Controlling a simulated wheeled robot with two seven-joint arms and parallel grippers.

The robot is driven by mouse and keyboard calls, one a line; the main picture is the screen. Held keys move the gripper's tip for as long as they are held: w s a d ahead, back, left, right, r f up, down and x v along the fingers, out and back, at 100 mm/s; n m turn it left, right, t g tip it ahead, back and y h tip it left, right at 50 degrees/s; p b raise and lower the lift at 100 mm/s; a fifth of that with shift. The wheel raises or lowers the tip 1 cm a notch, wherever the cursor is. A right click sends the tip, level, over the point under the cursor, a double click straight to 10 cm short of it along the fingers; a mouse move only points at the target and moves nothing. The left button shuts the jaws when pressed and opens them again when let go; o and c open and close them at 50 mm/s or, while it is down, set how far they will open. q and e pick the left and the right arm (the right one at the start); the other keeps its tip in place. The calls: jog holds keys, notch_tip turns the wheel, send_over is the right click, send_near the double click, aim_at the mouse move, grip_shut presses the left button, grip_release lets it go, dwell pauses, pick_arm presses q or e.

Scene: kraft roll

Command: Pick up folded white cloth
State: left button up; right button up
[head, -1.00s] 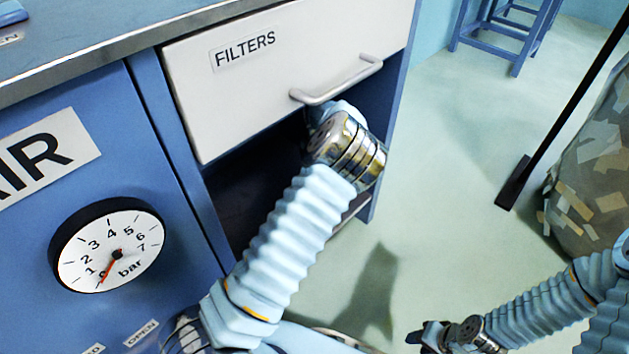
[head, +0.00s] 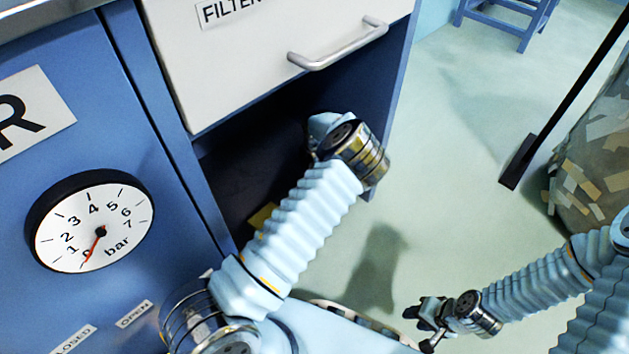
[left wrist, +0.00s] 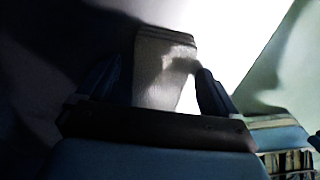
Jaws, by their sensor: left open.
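The folded white cloth (left wrist: 163,75) shows in the left wrist view as a pale, textured rectangle with layered edges at its far end. Part of it is in shadow. My left gripper (left wrist: 157,70) is open, with one dark finger on each side of the cloth; I cannot tell whether they touch it. In the head view my left arm reaches into the dark opening under the drawer, and its fingers and the cloth are hidden there. My right gripper (head: 428,322) is low at the right over the floor, its fingers apart and empty.
The white FILTERS drawer front (head: 250,60) with its metal handle (head: 338,45) is just above my left arm. A pressure gauge (head: 92,222) is on the blue cabinet at left. A yellow item (head: 262,215) lies inside the opening.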

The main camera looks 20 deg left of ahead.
pick_arm(q)
jog(key=shift+f, duration=0.15)
jog(key=c, duration=1.1)
jog(key=shift+c, duration=0.2)
jog(key=shift+r, duration=0.35)
notch_tip(320, 180, up, 2)
jog(key=shift+r+p, duration=0.1)
jog(key=shift+p, duration=0.25)
jog(key=s+d+r+p, duration=0.3)
jog(key=s+d+r, duration=0.6)
jog(key=s+r, duration=0.1)
jog(key=shift+s, duration=0.35)
